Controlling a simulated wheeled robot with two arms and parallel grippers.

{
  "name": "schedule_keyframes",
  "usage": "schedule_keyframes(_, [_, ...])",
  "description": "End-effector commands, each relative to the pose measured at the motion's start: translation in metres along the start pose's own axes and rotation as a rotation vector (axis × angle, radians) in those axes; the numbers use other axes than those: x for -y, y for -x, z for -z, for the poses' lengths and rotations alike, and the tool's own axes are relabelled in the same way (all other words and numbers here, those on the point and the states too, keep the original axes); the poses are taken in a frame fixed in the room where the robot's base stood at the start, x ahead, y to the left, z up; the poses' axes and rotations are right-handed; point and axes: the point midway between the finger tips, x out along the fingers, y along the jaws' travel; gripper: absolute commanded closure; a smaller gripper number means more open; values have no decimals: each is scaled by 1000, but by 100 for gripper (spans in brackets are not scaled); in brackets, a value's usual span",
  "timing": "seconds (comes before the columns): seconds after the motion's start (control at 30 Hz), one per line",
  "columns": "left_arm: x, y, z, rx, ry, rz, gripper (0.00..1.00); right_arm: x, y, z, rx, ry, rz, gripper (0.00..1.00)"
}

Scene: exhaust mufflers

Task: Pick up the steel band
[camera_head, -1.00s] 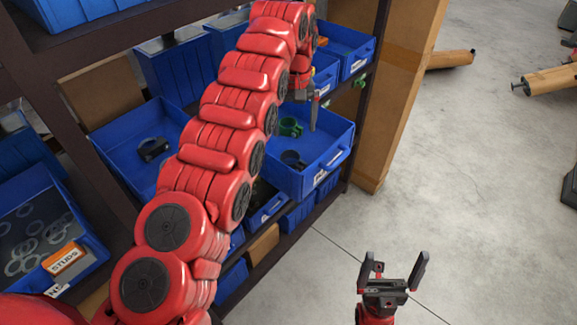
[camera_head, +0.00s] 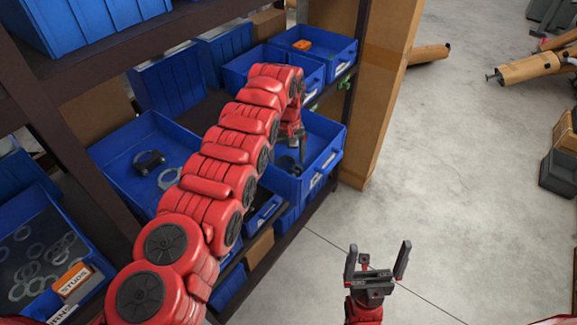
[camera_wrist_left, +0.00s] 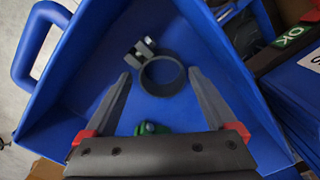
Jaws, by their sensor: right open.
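A dark grey steel band (camera_wrist_left: 146,60), a ring with a bolted lug, lies on the floor of a blue bin (camera_wrist_left: 75,105). In the head view the band (camera_head: 287,163) shows partly in the same bin (camera_head: 316,178), just below the left gripper. My left gripper (camera_wrist_left: 160,73) is open above the band. Its fingers appear on either side of the ring in the wrist view; I cannot tell the remaining height. In the head view the left gripper (camera_head: 297,152) points down into the bin. My right gripper (camera_head: 377,260) is open and empty over the floor.
A green part (camera_wrist_left: 152,128) lies in the same bin, partly hidden by my gripper. A neighbouring bin holds a black clamp (camera_head: 148,162) and a silver ring (camera_head: 168,179). A cardboard-coloured post (camera_head: 372,100) stands right of the shelf.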

Motion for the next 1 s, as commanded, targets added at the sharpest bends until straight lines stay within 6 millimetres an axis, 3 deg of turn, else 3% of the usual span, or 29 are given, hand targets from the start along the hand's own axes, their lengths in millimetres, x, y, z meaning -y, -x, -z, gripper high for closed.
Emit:
schedule_keyframes(0.07, [0,0,0,0,1,0,25,0,0,0,0,0,0,0])
schedule_keyframes(0.43, [1,0,0,-1,1,0,91,0,0,0,0,0,0,0])
schedule_keyframes(0.77, [0,8,2,-6,1,-3,91,0,8,-1,0,0,0,0])
schedule_keyframes(0.87, [0,24,2,-7,1,-4,91,1,19,-3,0,0,0,0])
schedule_keyframes(1.0, [-2,54,0,-6,-1,-3,91,0,4,-1,0,0,0,0])
